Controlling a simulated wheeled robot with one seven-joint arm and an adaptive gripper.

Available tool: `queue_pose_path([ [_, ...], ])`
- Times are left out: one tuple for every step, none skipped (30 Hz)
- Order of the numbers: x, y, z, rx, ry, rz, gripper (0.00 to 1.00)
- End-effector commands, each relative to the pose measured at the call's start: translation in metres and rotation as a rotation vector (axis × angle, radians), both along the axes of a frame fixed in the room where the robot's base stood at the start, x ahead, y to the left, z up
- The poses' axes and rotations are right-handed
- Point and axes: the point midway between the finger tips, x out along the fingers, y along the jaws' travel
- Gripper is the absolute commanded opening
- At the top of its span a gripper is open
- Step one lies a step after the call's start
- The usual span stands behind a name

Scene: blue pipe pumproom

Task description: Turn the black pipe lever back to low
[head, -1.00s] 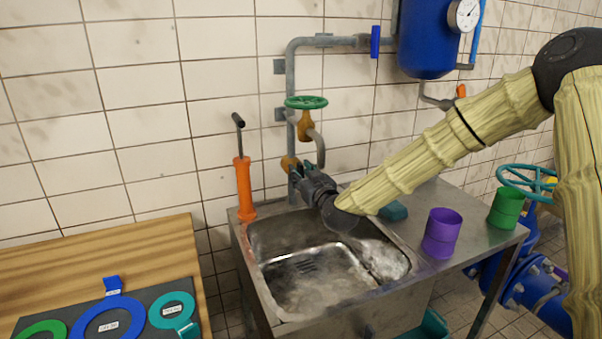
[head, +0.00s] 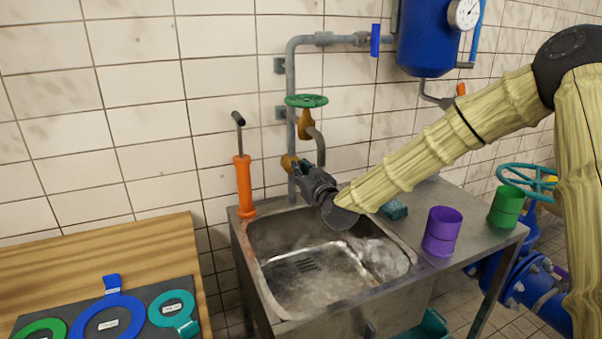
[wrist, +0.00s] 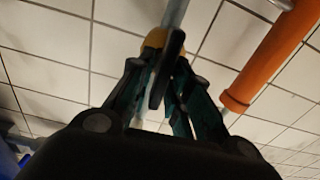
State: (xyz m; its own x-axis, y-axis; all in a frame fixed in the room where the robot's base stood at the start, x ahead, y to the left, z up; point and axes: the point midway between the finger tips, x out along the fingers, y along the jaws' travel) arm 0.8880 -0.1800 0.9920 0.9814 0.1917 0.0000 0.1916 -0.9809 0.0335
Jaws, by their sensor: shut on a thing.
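The black pipe lever (wrist: 168,68) shows in the wrist view as a dark, narrow bar in front of a yellow valve body (wrist: 154,39) on the grey pipe. My gripper (wrist: 160,82) has its teal and black fingers on either side of the lever and is shut on it. In the head view my gripper (head: 298,168) is at the lower yellow fitting (head: 288,162), above the back of the sink. There the lever is too small and too covered by the fingers to tell its exact angle.
A green handwheel (head: 306,101) and a bent spout (head: 319,146) are just above my gripper. An orange hand pump (head: 243,187) stands to the left. The metal sink (head: 262,284) lies below. Purple (head: 441,232) and green (head: 506,207) cups stand on the right counter.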

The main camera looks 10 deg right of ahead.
Motion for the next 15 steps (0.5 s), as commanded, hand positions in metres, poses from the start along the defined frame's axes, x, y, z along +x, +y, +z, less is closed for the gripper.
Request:
queue_pose_path([
  [0.0001, -0.0006, 0.0001, 0.0, 0.0, -0.001, 0.0],
  [0.0001, -0.0006, 0.0001, -0.001, 0.0, -0.001, 0.0],
  [0.0001, -0.0006, 0.0001, -0.001, 0.0, -0.001, 0.0],
  [0.0001, -0.0006, 0.0001, -0.001, 0.0, -0.001, 0.0],
  [0.0001, -0.0007, 0.0001, -0.001, 0.0, -0.001, 0.0],
  [0.0001, -0.0007, 0.0001, -0.001, 0.0, -0.001, 0.27],
  [0.0002, -0.0008, 0.0001, -0.001, 0.0, -0.001, 0.32],
  [0.0001, -0.0007, 0.0001, -0.001, 0.0, -0.001, 0.32],
  [0.0001, -0.0006, 0.0001, -0.001, 0.0, -0.001, 0.32],
  [0.0001, -0.0006, 0.0002, -0.001, 0.0, -0.001, 0.32],
  [0.0001, -0.0005, 0.0001, -0.001, 0.0, -0.001, 0.32],
  [0.0001, -0.0004, 0.0002, -0.001, 0.0, -0.001, 0.32],
  [0.0001, -0.0004, 0.0002, -0.001, 0.0, -0.001, 0.32],
  [0.0002, -0.0003, 0.0002, -0.001, 0.0, -0.001, 0.32],
  [0.0, -0.0002, 0.0002, -0.001, 0.0, 0.0, 0.32],
])
